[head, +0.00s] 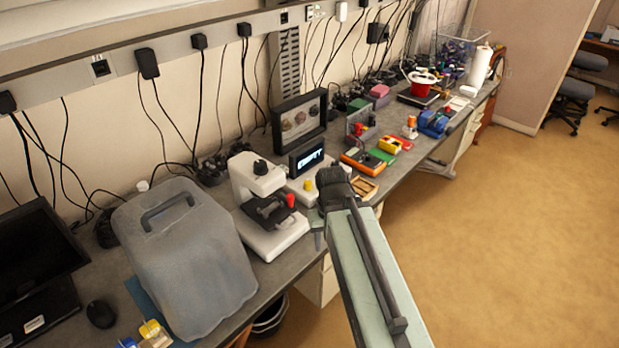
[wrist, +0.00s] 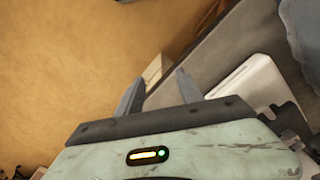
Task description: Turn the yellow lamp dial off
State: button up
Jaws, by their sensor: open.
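The yellow dial (head: 308,185) is a small knob on a white device (head: 304,191) with a lit display (head: 308,158), near the bench's front edge in the head view. A white microscope (head: 262,205) with a red knob (head: 291,201) stands to its left. My gripper (wrist: 156,84) is open and empty in the wrist view, with its two grey fingers apart. In the head view my arm reaches up to the bench edge just right of the dial. The dial does not show in the wrist view, where a white base (wrist: 262,95) lies right of the fingers.
A large grey covered object (head: 185,260) stands on the bench at left. A black framed display (head: 299,120) is behind the device. Trays and small parts (head: 378,155) lie farther along the bench. Open floor (head: 500,220) is at right.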

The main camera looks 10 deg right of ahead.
jog(key=w+a+r+m+p, duration=0.1)
jog(key=w+r+m+p, duration=0.2)
jog(key=w, duration=0.7)
notch_tip(320, 180, up, 5)
jog(key=m+p, duration=0.5)
jog(key=m, duration=0.3)
send_over(308, 181)
jog(key=shift+a, duration=0.1)
jog(key=shift+s+f+b, duration=0.15)
jog(key=shift+f+b, duration=0.3)
notch_tip(308, 181, down, 7)
jog(key=b, duration=0.7)
jog(key=shift+f, duration=0.15)
grip_shut()
